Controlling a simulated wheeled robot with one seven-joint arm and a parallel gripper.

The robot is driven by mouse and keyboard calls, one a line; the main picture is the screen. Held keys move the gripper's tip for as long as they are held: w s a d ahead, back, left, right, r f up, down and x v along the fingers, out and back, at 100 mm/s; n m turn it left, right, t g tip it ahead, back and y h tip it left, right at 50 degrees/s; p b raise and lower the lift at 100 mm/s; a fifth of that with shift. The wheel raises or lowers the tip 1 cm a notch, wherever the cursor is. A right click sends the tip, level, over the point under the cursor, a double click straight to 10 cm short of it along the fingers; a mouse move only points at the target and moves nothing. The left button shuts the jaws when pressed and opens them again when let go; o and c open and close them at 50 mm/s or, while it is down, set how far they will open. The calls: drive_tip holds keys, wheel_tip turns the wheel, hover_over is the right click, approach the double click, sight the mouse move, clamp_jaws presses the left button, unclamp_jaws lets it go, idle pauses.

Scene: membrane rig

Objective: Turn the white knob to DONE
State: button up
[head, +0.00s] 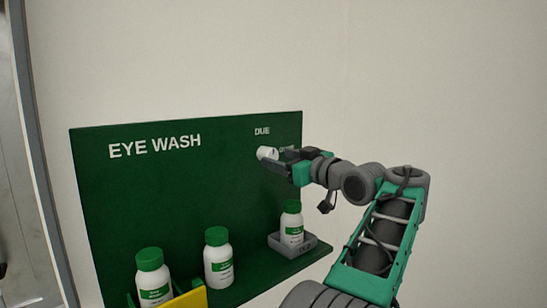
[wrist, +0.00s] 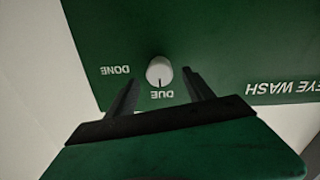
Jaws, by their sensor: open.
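The white knob (head: 267,153) sticks out of the green EYE WASH panel (head: 130,190), just below the word DUE in the head view. In the wrist view the knob (wrist: 159,71) shows a dark pointer line directed at the word DUE. The word DONE stands off to the left in that upside-down view. My gripper (head: 280,160) is at the knob in the head view. In the wrist view my gripper (wrist: 158,86) is open, one finger on either side of the knob, with gaps visible. I cannot tell how deep the fingertips reach along the knob.
Below the knob, a white bottle with a green cap (head: 291,222) stands in a grey tray (head: 310,243) on the shelf. Two more such bottles (head: 218,258) (head: 153,278) stand to the left, near a yellow piece (head: 190,301). The wall around the panel is bare.

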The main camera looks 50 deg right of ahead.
sight(269, 155)
drive_tip(key=shift+x, duration=1.5)
drive_tip(key=shift+c, duration=0.4)
clamp_jaws()
